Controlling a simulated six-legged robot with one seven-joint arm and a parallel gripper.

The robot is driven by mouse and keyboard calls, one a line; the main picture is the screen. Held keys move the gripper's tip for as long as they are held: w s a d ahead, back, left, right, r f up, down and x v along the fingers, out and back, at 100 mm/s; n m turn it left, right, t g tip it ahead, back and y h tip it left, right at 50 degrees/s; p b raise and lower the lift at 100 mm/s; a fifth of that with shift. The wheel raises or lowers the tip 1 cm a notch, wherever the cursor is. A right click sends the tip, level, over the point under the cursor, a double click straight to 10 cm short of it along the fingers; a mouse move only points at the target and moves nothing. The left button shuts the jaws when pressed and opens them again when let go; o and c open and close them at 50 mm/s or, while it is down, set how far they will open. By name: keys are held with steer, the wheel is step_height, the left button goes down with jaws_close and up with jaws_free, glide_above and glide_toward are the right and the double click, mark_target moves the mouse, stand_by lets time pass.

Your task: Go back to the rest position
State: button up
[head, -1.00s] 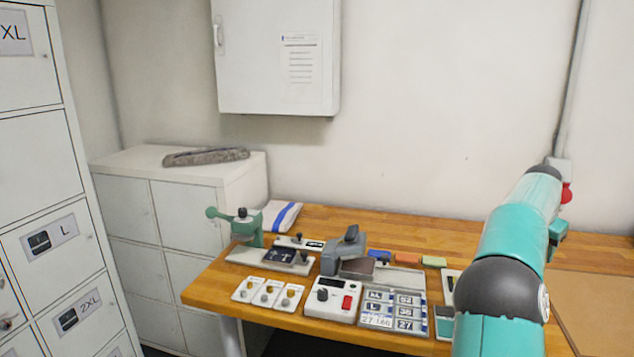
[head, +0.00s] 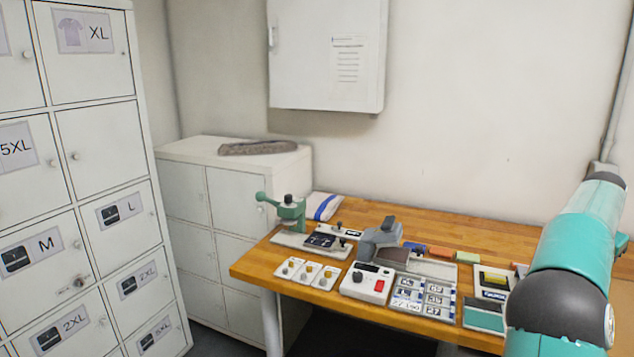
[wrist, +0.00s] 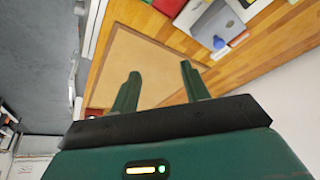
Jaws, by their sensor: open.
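My gripper (wrist: 160,88) shows in the wrist view with its two green fingers spread apart and nothing between them. It hangs over a brown mat (wrist: 150,62) on the wooden table, at a height I cannot tell. In the head view my teal arm reaches in at the right edge, over the right part of the table (head: 380,212), and its gripper end is out of sight there.
A wall of lockers (head: 107,138) with size labels stands at the left. A low white cabinet (head: 238,205) stands behind the table's left end. A green hand press (head: 288,212), a grey press (head: 382,240) and a white control box (head: 366,283) crowd the table's middle.

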steer(key=s+a+r+n+t+y, duration=0.1)
steer(key=s+a+r+n, duration=0.1)
steer(key=a, duration=0.9)
steer(key=s+a+r+n+t+y, duration=0.1)
steer(key=s+a+r+n, duration=0.15)
steer(key=a, duration=0.85)
steer(key=s+a+r+n+t+y, duration=0.1)
steer(key=s+a+n+y, duration=0.1)
steer(key=a, duration=0.8)
steer(key=s+a+f+n, duration=0.4)
steer(key=s+a, duration=0.4)
steer(key=a, duration=0.2)
steer(key=s+a+f+n+t, duration=0.1)
steer(key=s+a+f+n, duration=0.3)
steer(key=s+a, duration=0.4)
steer(key=a, duration=0.3)
steer(key=shift+f, duration=0.25)
